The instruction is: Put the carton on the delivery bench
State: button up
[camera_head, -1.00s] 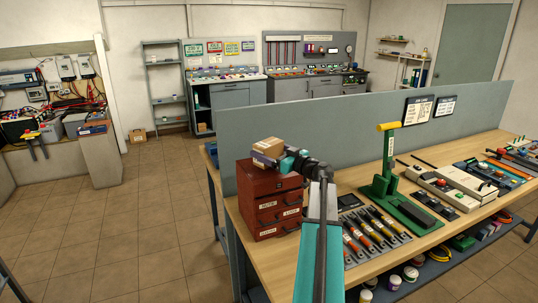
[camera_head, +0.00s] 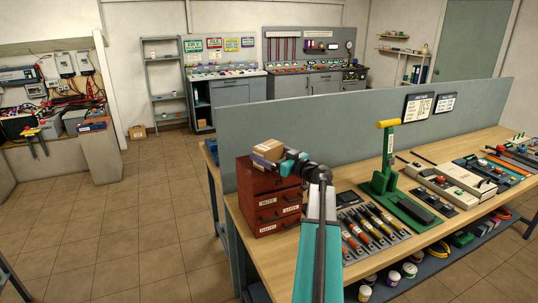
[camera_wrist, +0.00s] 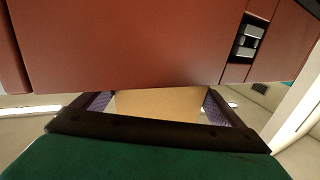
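The carton (camera_head: 270,147), a small tan box, is at the top of the red drawer cabinet (camera_head: 268,208); I cannot tell whether it rests there or hangs just above. My gripper (camera_head: 268,160), on a teal and dark arm, reaches it from the right. In the wrist view the carton (camera_wrist: 160,103) fills the space between the purple finger pads of my gripper (camera_wrist: 160,112), which look shut on it. The red cabinet (camera_wrist: 120,40) hides part of it there. Which bench is the delivery bench cannot be told.
The cabinet stands on a wooden workbench (camera_head: 275,265) with a grey partition (camera_head: 330,130) behind. A green lever press (camera_head: 390,185) and a tool tray (camera_head: 372,232) lie to the right. Open tiled floor (camera_head: 120,230) is at left; a grey shelf rack (camera_head: 165,85) stands at the back.

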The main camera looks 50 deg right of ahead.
jog(key=shift+o, duration=0.5)
jog(key=shift+r+p, duration=0.2)
jog(key=shift+p, duration=0.1)
jog(key=shift+s, duration=0.15)
jog(key=s+b, duration=0.4)
jog(key=s, duration=0.7)
jog(key=shift+s+b, duration=0.3)
jog(key=shift+s, duration=0.1)
